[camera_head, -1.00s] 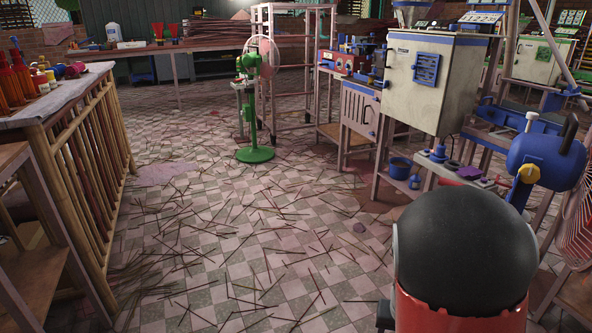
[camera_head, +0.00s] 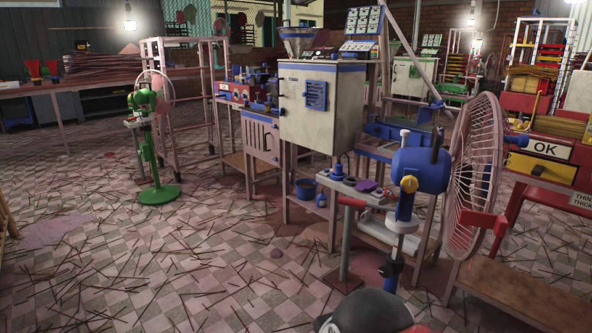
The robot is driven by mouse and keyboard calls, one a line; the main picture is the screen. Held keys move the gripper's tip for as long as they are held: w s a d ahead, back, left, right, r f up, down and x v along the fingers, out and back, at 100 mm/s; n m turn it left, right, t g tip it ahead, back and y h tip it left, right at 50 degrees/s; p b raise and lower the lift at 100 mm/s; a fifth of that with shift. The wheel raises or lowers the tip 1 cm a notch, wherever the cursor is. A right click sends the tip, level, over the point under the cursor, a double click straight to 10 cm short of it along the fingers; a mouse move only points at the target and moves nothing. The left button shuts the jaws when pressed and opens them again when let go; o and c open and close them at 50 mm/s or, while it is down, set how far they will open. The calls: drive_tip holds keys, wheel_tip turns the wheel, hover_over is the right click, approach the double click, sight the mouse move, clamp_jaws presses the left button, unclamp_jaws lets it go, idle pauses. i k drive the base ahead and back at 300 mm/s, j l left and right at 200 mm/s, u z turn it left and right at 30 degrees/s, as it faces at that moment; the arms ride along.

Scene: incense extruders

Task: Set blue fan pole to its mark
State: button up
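The blue fan has a blue motor head (camera_head: 420,170), a pinkish wire cage (camera_head: 476,175) facing right, and a yellow knob. Its pale upright pole (camera_head: 392,245) stands right of centre, with a black collar (camera_head: 391,266) partway down. The pole's lower end and base are hidden or unclear behind my dark, rounded arm part at the bottom edge. No mark for the pole can be made out. My gripper is not in view, so what it holds does not show.
A grey post with a red top (camera_head: 347,235) stands just left of the pole. A white-and-blue machine cabinet (camera_head: 322,107) is behind. A green fan (camera_head: 152,150) stands at left. A brown bench (camera_head: 525,292) is at right. The floor at lower left is open, strewn with sticks.

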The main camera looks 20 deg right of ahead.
sight(401, 228)
drive_tip(key=l+z, duration=0.2)
drive_tip(key=z, duration=1)
